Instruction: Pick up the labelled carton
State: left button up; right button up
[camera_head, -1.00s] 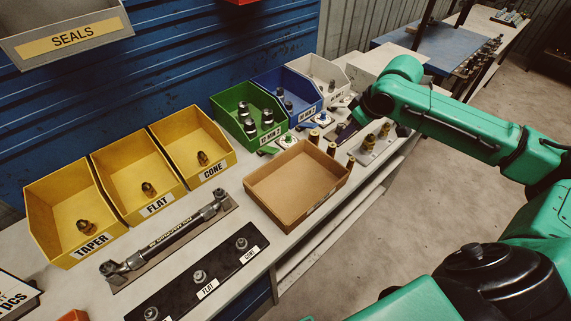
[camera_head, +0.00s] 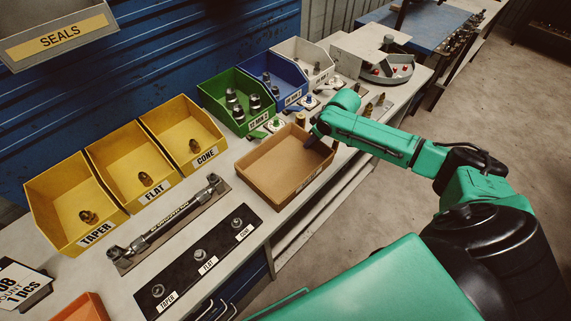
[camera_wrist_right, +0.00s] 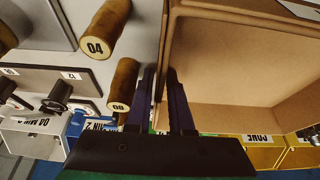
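The labelled carton is a shallow open brown box (camera_head: 262,191) on the bench in the head view, empty, with a white label on its front wall. It fills the right of the right wrist view (camera_wrist_right: 245,75). My right gripper (camera_head: 316,136) is at the carton's far right corner. In the right wrist view the right gripper (camera_wrist_right: 165,85) has its two dark fingers apart, with a carton wall running between them. Contact with the wall is not clear. My left gripper is not in view.
Yellow bins (camera_head: 185,135), a green bin (camera_head: 213,98) and a blue bin (camera_head: 263,72) line the back. Brown numbered posts (camera_wrist_right: 122,82) stand close beside the gripper.

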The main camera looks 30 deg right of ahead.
grip_shut()
dwell(1.3)
